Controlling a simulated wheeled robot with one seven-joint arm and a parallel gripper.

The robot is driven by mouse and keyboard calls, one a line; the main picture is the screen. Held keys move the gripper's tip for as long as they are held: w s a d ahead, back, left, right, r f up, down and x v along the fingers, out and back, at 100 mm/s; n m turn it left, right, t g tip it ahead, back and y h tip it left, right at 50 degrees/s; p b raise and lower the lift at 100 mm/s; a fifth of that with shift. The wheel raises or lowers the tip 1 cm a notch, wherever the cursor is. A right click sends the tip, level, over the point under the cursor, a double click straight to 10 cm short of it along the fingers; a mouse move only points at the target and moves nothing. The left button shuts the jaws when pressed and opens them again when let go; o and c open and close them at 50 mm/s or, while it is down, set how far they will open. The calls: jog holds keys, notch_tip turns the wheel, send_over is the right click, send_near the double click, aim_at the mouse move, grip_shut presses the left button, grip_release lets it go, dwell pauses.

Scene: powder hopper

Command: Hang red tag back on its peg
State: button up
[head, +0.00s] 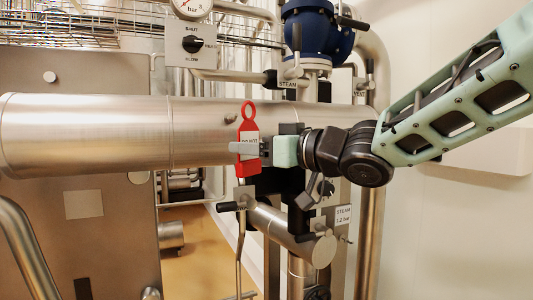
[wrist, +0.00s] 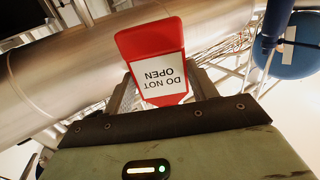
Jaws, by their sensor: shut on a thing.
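The red tag (head: 247,167) has a ring at its top and a white label. It hangs upright in my gripper (head: 245,148), in front of the big steel pipe. The wrist view shows the tag (wrist: 150,42) between both fingers of my gripper (wrist: 165,92), its label reading "DO NOT OPEN" upside down. The ring is out of sight in the wrist view. I cannot surely make out the tag's peg; a small dark stub (head: 231,118) shows on the pipe just left of the ring, and a round knob (head: 50,77) is on the steel panel at left.
The wide steel pipe (head: 90,135) crosses behind the tag. A blue valve (head: 309,32) and a "STEAM" label stand above right. A valve with a black handle (head: 231,206) and smaller pipework sit just below. A switch box (head: 193,44) is above left.

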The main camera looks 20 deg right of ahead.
jog(key=w+f+b, duration=0.1)
jog(key=w, duration=0.8)
jog(key=shift+w+f+b, duration=0.3)
jog(key=shift+w, duration=0.05)
dwell(0.7)
dwell(0.6)
jog(key=o, duration=1.1)
jog(key=shift+c, duration=0.2)
